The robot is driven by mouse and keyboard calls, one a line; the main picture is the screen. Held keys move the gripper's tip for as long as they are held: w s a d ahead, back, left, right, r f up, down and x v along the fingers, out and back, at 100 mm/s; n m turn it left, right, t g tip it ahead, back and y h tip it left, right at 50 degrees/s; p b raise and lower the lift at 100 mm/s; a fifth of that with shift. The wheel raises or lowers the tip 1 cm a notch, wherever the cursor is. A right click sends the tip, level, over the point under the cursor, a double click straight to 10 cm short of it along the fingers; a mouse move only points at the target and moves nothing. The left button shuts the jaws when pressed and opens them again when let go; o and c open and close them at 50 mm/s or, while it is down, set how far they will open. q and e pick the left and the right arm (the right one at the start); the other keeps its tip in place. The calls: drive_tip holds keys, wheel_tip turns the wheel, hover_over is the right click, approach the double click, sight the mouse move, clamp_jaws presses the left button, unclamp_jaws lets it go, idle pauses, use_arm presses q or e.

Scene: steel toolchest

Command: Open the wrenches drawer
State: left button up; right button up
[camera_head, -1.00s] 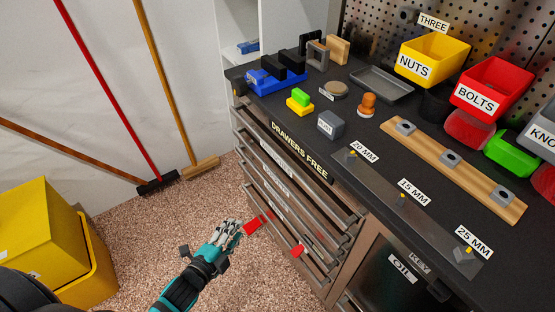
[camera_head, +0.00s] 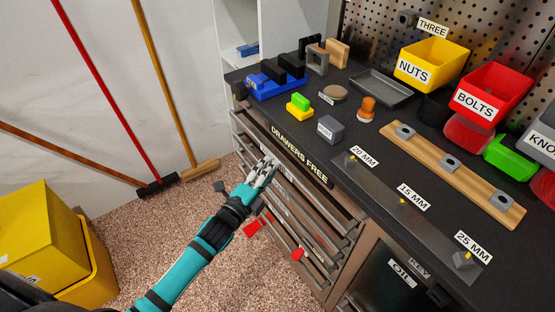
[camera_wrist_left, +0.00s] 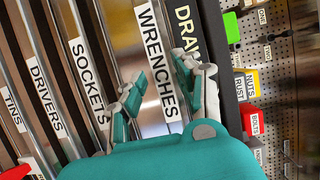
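The wrenches drawer is the upper labelled drawer of the steel chest, just below the DRAWERS FREE strip (camera_head: 298,155). Its white WRENCHES label (camera_wrist_left: 153,45) shows large in the left wrist view, and the drawer looks shut. My left gripper (camera_head: 266,166) is at the upper drawer fronts in the head view. In the wrist view its fingers (camera_wrist_left: 162,82) are spread apart on either side of the lower part of the WRENCHES label. I cannot tell whether they touch the drawer's bar handle. My right gripper is not in view.
Drawers labelled SOCKETS (camera_wrist_left: 87,78), DRIVERS (camera_wrist_left: 45,95) and TINS (camera_wrist_left: 13,110) lie below. Red tags (camera_head: 298,253) hang low on the front. The black worktop (camera_head: 345,185) carries bins and parts. Yellow bins (camera_head: 45,235) stand at left, with open floor between.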

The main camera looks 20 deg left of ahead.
use_arm(q)
drive_tip(key=shift+x, duration=2.3)
drive_tip(key=shift+c, duration=0.2)
clamp_jaws()
